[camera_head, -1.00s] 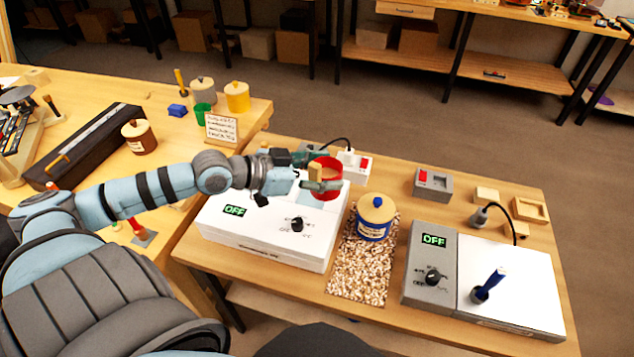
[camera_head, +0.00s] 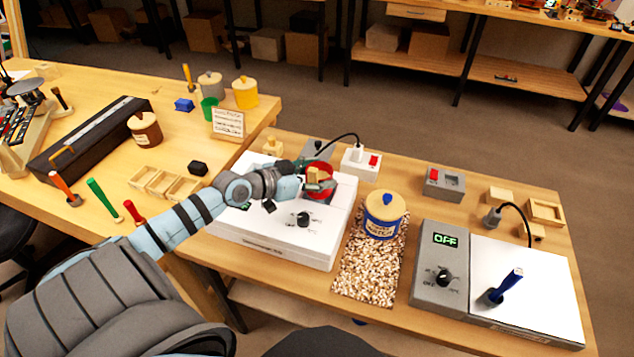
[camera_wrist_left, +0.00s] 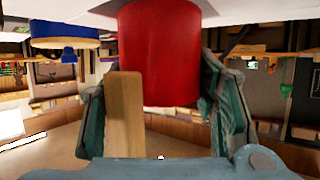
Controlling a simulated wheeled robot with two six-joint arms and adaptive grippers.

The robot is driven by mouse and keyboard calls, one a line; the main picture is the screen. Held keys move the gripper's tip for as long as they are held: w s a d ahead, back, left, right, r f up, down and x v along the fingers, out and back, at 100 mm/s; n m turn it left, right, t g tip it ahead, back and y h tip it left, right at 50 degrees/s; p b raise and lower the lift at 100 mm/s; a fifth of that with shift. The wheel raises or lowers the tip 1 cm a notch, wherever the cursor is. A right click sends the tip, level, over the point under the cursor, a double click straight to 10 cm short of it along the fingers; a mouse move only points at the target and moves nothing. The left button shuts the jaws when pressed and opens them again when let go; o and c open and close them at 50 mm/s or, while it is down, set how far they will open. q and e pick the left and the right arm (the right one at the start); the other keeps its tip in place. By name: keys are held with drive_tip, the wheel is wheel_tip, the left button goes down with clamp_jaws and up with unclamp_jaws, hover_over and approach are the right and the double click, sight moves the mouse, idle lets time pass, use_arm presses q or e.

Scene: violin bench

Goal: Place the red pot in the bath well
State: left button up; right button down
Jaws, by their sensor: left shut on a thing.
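The red pot (camera_head: 322,169) is at the white bath (camera_head: 272,246), over the back right of its top. In the left wrist view the red pot (camera_wrist_left: 158,55) stands between the two teal fingers of my left gripper (camera_wrist_left: 160,115), with a pale wooden piece (camera_wrist_left: 124,115) beside the left finger. In the head view my left gripper (camera_head: 316,183) is shut on the pot. The pot's far end meets the white bath top in the wrist view. The well is hidden by the pot and gripper; I cannot tell how deep the pot sits. My right gripper is not in view.
A blue pot with a wooden lid (camera_head: 384,214) stands on a speckled mat (camera_head: 368,272) right of the bath. A grey-and-white unit (camera_head: 440,270) reading OFF, with a blue-handled tool (camera_head: 505,288), is farther right.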

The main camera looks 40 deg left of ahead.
use_arm(q)
drive_tip(key=shift+f, duration=0.8)
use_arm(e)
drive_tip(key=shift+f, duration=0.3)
